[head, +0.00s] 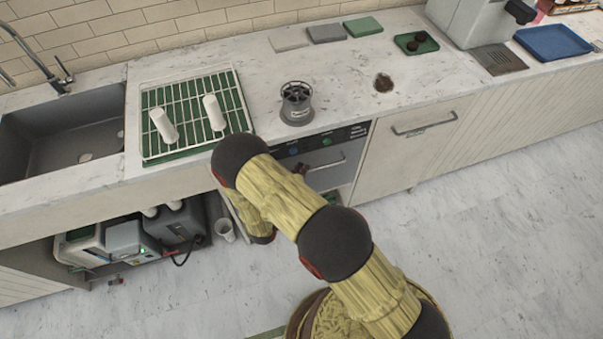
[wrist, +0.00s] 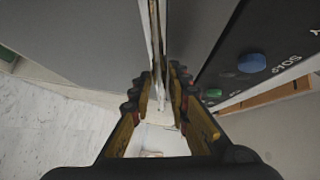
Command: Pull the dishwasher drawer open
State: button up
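The dishwasher's dark control panel (head: 345,136) sits under the counter, with blue and green buttons. Below it, the grey drawer front with a bar handle (head: 330,164) shows to the right of my arm, which hides the left part. The panel's blue button (wrist: 251,63) also shows at right in the wrist view. My gripper (wrist: 161,80) is open at the dishwasher front, its fingers on either side of a thin pale edge (wrist: 155,45). I cannot tell whether this edge is the handle or whether either finger touches it.
A green rack tray (head: 150,155) with two white cups and a dark grey round device (head: 296,104) stand on the counter above. A cabinet with a handle (head: 424,126) is at right. Grey machines (head: 130,238) fill the open bay at left.

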jog(key=shift+c, duration=0.3)
jog(key=c, duration=0.4)
grip_shut()
